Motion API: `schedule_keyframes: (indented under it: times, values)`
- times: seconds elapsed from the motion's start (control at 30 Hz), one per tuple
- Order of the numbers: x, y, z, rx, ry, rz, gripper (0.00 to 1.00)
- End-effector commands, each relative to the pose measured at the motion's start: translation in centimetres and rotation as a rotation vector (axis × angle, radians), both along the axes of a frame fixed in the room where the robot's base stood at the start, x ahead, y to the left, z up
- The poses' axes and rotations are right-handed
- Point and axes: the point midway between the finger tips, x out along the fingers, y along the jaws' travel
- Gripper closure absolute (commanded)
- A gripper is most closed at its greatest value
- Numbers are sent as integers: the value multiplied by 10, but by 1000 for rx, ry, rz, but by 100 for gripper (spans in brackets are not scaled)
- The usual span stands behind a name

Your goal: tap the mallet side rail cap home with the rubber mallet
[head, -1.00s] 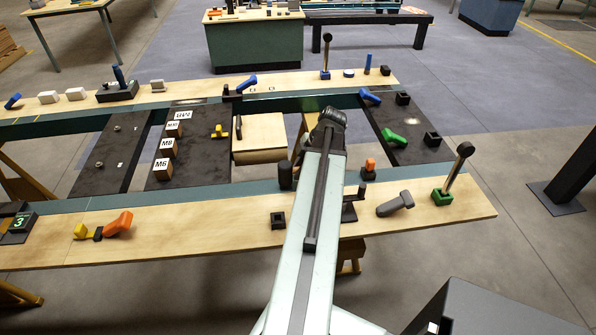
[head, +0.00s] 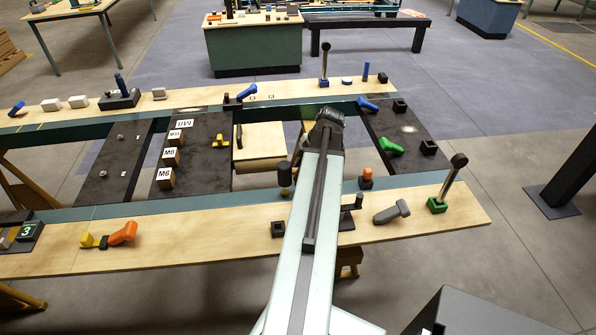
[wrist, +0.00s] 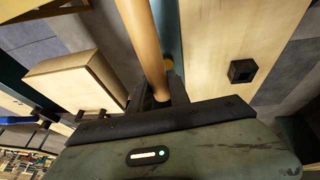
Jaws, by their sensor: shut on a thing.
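The rubber mallet shows in the head view as a dark cylindrical head (head: 285,172) just left of my arm, upright above the near rail. Its tan wooden handle (wrist: 147,45) fills the upper middle of the wrist view. My gripper (wrist: 162,98) is shut on that handle; in the head view my arm hides the jaws. A small yellow cap (head: 285,191) shows directly under the mallet head, at the rail's inner edge. A bit of yellow also shows beside the handle in the wrist view (wrist: 170,75). I cannot tell how deep the cap sits.
A black square socket block (head: 278,229) stands on the near wooden rail (head: 190,237). Right of my arm are an orange-topped piece (head: 366,178), a grey bolt-like piece (head: 392,212) and a tall ball-topped lever (head: 449,184). An orange piece (head: 123,233) lies at left.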

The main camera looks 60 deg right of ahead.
Motion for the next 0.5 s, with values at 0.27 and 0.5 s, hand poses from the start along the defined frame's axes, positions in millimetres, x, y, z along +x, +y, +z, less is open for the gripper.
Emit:
schedule_keyframes:
  times: [0.27,0.5]
  values:
    - [0,0,-55,1,-1,0,100]
    - [1,0,-51,0,-1,2,100]
